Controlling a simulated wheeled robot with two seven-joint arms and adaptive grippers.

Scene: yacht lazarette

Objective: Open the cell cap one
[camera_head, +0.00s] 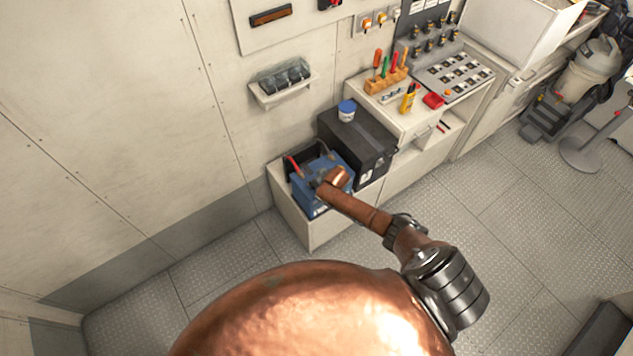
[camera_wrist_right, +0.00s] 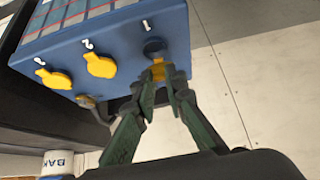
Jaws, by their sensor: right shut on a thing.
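The blue battery (camera_head: 308,203) sits in a box on the low bench in the head view. In the right wrist view, the battery (camera_wrist_right: 120,35) fills the top, with white numbers 3, 2 and 1. My right gripper (camera_wrist_right: 164,76) has its green-grey fingers shut on yellow cell cap one (camera_wrist_right: 158,70), below the number 1. A dark round spot shows right beside that cap. Cell cap two (camera_wrist_right: 99,66) and cell cap three (camera_wrist_right: 54,79) lie flat on the battery. In the head view my right arm partly covers the battery. My left gripper is not in view.
A black case (camera_head: 358,140) with a white, blue-lidded jar (camera_head: 346,111) stands right behind the battery. A wall shelf (camera_head: 283,85) with dark cups hangs above. A tool rack (camera_head: 386,82) stands on the counter. The floor in front is clear.

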